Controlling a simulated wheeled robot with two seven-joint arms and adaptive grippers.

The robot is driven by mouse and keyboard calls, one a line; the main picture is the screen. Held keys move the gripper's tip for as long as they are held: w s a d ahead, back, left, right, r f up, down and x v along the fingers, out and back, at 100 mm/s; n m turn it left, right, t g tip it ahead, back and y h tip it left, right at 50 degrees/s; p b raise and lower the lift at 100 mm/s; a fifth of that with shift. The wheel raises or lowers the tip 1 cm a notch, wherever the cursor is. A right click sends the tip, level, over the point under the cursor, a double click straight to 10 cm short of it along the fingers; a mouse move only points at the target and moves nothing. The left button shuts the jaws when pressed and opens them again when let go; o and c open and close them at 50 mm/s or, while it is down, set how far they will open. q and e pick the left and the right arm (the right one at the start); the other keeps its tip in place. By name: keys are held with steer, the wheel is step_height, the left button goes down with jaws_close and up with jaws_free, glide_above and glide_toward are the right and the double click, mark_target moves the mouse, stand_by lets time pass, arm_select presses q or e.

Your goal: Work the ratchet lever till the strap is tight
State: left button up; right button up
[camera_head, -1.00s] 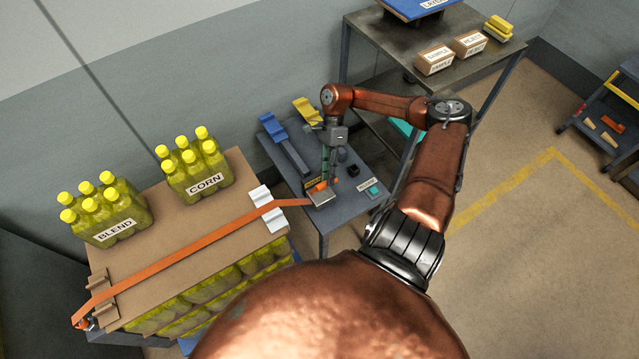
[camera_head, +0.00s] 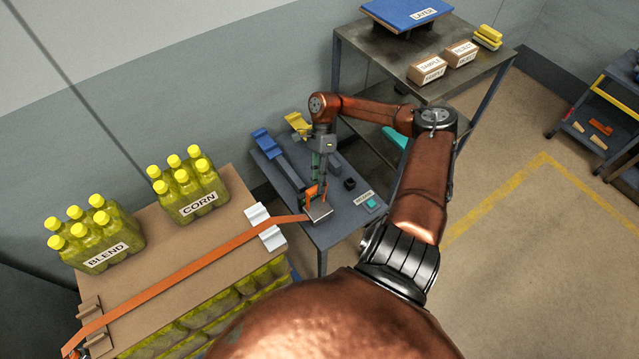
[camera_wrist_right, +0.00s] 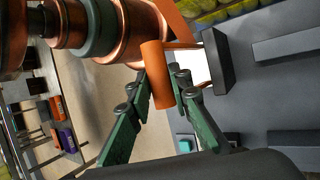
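The ratchet (camera_head: 320,212) is a grey metal piece on the near edge of the small grey table, with an orange lever handle (camera_head: 310,193). The orange strap (camera_head: 190,268) runs from it across the carton top to the lower left and looks straight. My right gripper (camera_head: 318,185) is above the ratchet at the lever. In the right wrist view, the orange lever handle (camera_wrist_right: 158,75) lies between the green fingers (camera_wrist_right: 162,86), which appear closed against its two sides. Contact is partly hidden. My left gripper is not in view.
Yellow bottle packs BLEND (camera_head: 97,237) and CORN (camera_head: 190,187) stand on the cardboard-topped load (camera_head: 150,235). A pale corner protector (camera_head: 265,228) sits under the strap. The table (camera_head: 340,228) also holds blue and yellow pieces and a teal button (camera_head: 370,203). A metal shelf stands behind.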

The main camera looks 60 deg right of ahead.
steer(key=o, duration=0.3)
steer(key=shift+w+d+f, duration=0.1)
steer(key=shift+d+f, duration=0.1)
steer(key=shift+f, duration=0.4)
steer(key=shift+o, duration=0.9)
steer(key=shift+r, duration=0.1)
steer(key=shift+a+r, duration=0.1)
steer(key=shift+r, duration=0.1)
steer(key=shift+d+r, duration=0.15)
steer(key=shift+d, duration=0.05)
steer(key=v, duration=1.1)
steer(key=shift+r, duration=0.25)
steer(key=shift+c, duration=0.6)
